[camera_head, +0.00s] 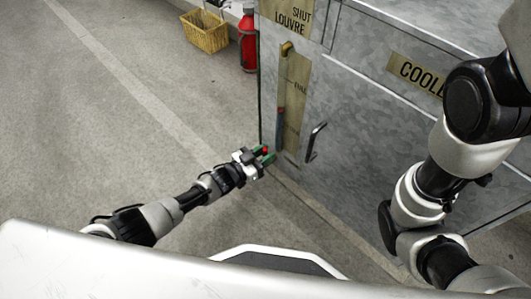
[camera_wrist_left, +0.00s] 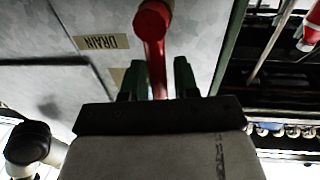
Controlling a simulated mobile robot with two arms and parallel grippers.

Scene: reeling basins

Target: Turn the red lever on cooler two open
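The cooler (camera_head: 365,115) is a grey metal cabinet with a label that starts "COOL"; its number is not visible. My left gripper (camera_head: 264,155) is low beside its left corner, with green fingertips and a small red spot of the lever between them. In the left wrist view the red lever (camera_wrist_left: 152,35) has a round knob end and runs down between the two green fingers of my left gripper (camera_wrist_left: 158,80). The fingers stand apart on either side of it; a gap shows at the right finger. My right gripper is out of view.
A sight gauge (camera_head: 292,100) and a black handle (camera_head: 316,141) are on the cooler front, under a "SHUT LOUVRE" plate (camera_head: 288,14). A red bottle (camera_head: 248,40) and a yellow basket (camera_head: 206,32) stand behind. Floor at left is clear.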

